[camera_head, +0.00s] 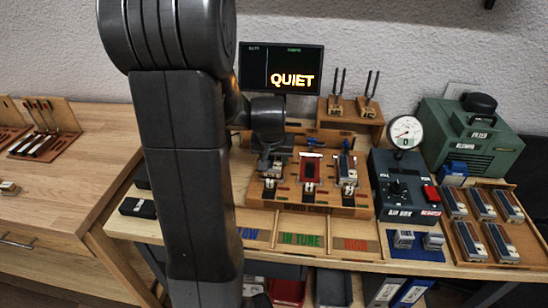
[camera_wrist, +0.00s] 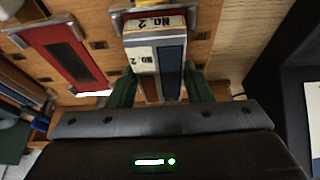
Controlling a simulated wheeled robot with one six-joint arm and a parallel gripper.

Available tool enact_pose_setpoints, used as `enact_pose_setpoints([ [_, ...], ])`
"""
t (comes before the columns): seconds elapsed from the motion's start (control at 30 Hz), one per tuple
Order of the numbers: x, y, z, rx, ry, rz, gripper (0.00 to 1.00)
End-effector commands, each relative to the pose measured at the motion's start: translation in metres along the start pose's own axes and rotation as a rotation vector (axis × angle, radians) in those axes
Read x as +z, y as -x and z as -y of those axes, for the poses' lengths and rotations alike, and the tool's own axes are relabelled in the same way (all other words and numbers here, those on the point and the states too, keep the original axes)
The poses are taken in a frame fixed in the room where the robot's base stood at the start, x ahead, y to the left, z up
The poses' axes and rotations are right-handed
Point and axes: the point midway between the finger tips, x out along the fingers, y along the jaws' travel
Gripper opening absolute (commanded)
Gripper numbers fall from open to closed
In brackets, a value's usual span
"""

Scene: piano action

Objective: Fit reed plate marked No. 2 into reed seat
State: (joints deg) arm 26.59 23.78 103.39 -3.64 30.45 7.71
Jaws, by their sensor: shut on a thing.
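My gripper (camera_wrist: 161,82), with green fingers, is shut on a grey and blue reed plate (camera_wrist: 172,52) in the wrist view. The plate carries white labels reading "No. 2". In the head view my gripper (camera_head: 270,158) is low over the left position of the wooden reed board (camera_head: 330,210). The plate lies along that position; I cannot tell whether it is fully down, as the fingers and the plate hide the seat under it. The red middle position (camera_head: 310,170) is beside it, and shows left of the plate in the wrist view (camera_wrist: 65,55).
Another reed unit (camera_head: 347,170) stands at the board's right position. Right of the board are a blue-grey control box (camera_head: 400,187) with a gauge (camera_head: 405,132), a tray of several reed plates (camera_head: 485,220) and a green machine (camera_head: 470,138). A screen (camera_head: 281,68) reads "QUIET".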

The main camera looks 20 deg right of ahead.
Motion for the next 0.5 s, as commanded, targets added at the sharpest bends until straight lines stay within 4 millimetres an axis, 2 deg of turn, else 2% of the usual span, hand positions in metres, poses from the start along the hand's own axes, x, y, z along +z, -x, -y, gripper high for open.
enact_pose_setpoints([
  [0.5, 0.0013, -0.0038, 0.0, 0.0, 0.0, -0.001, 0.2],
])
